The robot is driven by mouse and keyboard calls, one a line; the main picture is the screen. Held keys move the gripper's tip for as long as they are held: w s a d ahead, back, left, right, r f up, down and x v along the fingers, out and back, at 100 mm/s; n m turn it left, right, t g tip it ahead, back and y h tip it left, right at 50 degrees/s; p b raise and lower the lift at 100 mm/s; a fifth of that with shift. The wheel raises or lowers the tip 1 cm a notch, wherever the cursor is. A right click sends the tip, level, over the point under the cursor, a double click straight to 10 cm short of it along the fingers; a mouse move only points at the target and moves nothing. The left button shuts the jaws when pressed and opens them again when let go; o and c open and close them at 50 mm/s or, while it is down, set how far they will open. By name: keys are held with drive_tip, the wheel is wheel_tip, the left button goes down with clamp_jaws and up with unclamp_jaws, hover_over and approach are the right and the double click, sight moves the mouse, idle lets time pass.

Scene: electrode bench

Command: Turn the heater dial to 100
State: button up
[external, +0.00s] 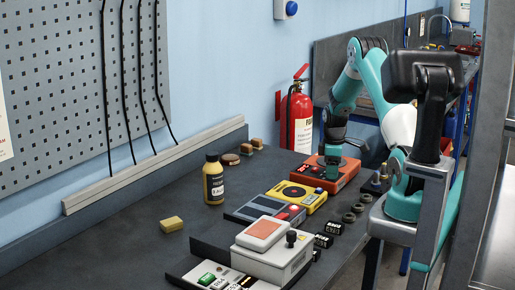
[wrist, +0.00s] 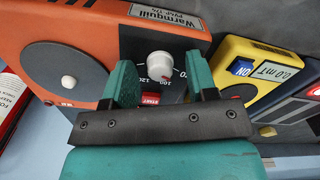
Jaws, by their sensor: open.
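The heater is an orange unit (wrist: 60,30) labelled Warmquill, with a round grey plate and a small white piece on it. Its white dial (wrist: 160,66) has printed numbers around it, partly hidden; 120 and 100 seem to show beside it. A red START button (wrist: 151,98) sits just below the dial. My gripper (wrist: 160,70) is open, with one teal finger on each side of the dial; I cannot tell whether they touch it. In the external view my gripper (external: 333,162) is down over the orange heater (external: 346,178) and hides its dial.
A yellow meter (external: 296,196) reading 0.0 mT stands beside the heater; its blue ON switch (wrist: 242,68) shows in the wrist view. The bench between bottle and devices is clear.

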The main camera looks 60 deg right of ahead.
drive_tip(key=c, duration=0.9)
drive_tip(key=shift+m, duration=0.4)
drive_tip(key=m+b, duration=0.1)
drive_tip(key=m, duration=0.2)
drive_tip(key=shift+m, duration=2.5)
drive_tip(key=o, duration=0.9)
drive_tip(key=shift+b, duration=0.3)
